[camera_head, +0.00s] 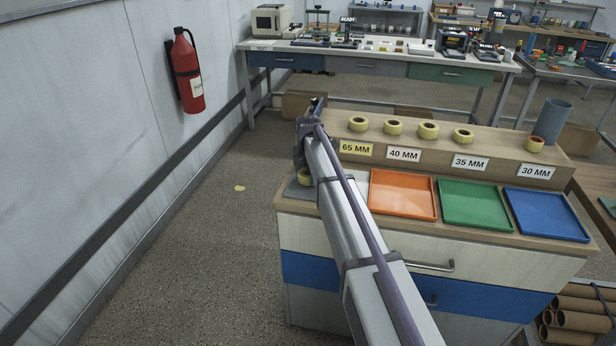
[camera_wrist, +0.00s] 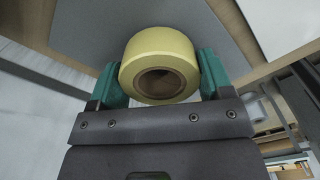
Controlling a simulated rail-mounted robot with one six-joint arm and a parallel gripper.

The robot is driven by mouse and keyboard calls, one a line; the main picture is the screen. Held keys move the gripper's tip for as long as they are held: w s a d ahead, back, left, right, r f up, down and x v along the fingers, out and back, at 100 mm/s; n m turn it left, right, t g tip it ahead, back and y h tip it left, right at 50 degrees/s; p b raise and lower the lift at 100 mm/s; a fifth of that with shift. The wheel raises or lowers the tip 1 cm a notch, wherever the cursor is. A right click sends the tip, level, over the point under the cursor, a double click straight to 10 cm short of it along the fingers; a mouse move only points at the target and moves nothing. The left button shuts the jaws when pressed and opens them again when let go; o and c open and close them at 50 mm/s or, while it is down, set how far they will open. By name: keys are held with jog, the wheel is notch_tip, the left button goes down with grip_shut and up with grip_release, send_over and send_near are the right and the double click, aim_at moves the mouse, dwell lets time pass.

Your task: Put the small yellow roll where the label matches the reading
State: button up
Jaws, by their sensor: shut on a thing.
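A small yellow roll (camera_wrist: 160,62) sits between the two teal fingers of my gripper (camera_wrist: 160,75), which is shut on it. In the head view, part of the roll (camera_head: 304,177) shows beside my arm at the counter's left end, over a grey pad (camera_head: 297,191); I cannot tell if it touches the pad. My fingers are hidden there. Labels read 65 MM (camera_head: 356,149) on yellow, and 40 MM (camera_head: 404,154), 35 MM (camera_head: 469,163) and 30 MM (camera_head: 537,171) on white. No measurement reading is legible.
Orange (camera_head: 402,194), green (camera_head: 475,205) and blue (camera_head: 547,214) trays look empty. A white surface (camera_head: 361,184) beside the orange tray is partly hidden by my arm. Several yellow rolls (camera_head: 428,130) stand on the raised ledge, with a grey cup (camera_head: 552,121) at right.

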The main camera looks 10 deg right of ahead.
jog(key=shift+f, duration=0.25)
jog(key=o, duration=1.1)
jog(key=shift+r, duration=0.1)
notch_tip(320, 180, up, 13)
jog(key=p, duration=1.3)
jog(key=s+m, duration=0.8)
jog(key=s, duration=0.4)
jog(key=s+m, duration=0.7)
jog(key=s, duration=0.5)
jog(key=s+m, duration=0.8)
jog(key=s, duration=0.5)
jog(key=shift+a+f+m+b, duration=0.2)
jog(key=shift+f+m+b, duration=0.1)
jog(key=shift+b, duration=0.05)
